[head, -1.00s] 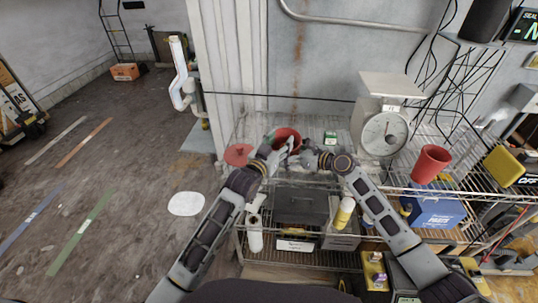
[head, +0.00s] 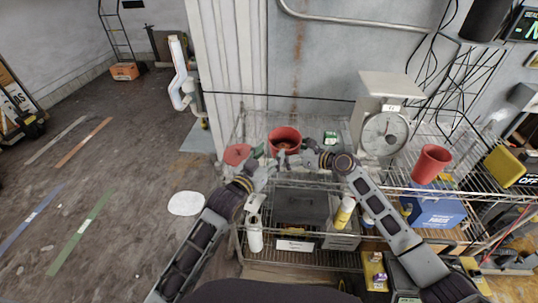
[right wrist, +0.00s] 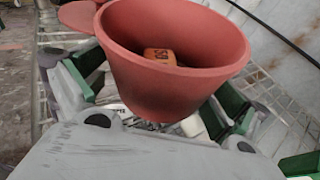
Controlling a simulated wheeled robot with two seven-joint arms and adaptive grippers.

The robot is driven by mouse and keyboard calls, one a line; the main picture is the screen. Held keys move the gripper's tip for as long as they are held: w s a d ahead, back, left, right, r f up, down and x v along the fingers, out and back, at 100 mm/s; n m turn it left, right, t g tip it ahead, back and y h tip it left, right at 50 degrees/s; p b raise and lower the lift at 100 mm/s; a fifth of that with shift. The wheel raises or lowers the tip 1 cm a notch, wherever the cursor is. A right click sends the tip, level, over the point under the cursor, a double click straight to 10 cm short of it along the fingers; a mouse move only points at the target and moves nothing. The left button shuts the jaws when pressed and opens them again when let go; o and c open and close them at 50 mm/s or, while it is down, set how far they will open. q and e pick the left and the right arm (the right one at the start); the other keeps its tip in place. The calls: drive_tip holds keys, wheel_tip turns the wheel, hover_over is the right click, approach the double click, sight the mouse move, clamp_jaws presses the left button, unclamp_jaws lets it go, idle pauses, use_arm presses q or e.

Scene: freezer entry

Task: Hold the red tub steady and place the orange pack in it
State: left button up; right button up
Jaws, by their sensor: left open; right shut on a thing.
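The red tub (head: 284,134) stands at the left part of the wire shelf top, open side up. It also fills the upper middle of the right wrist view (right wrist: 165,80). The orange pack (right wrist: 160,56) lies inside the tub, partly hidden by the near rim. My right gripper (head: 290,158) is shut on the tub, with its green-padded fingers on either side of it in the right wrist view. My left gripper (head: 264,163) is open, just in front and left of the tub. Its fingertips are small and partly hard to make out.
A flat red round thing (head: 237,153) is left of the tub. A scale (head: 385,125) stands to the right, with a red cup (head: 430,163) beyond it. The floor at left is mostly clear.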

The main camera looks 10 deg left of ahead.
idle(0.3)
drive_tip(key=o, duration=0.3)
drive_tip(key=shift+o, duration=0.2)
drive_tip(key=shift+s+d, duration=0.1)
drive_tip(key=shift+s, duration=0.05)
drive_tip(key=shift+v, duration=5.85)
drive_tip(key=shift+r, duration=0.15)
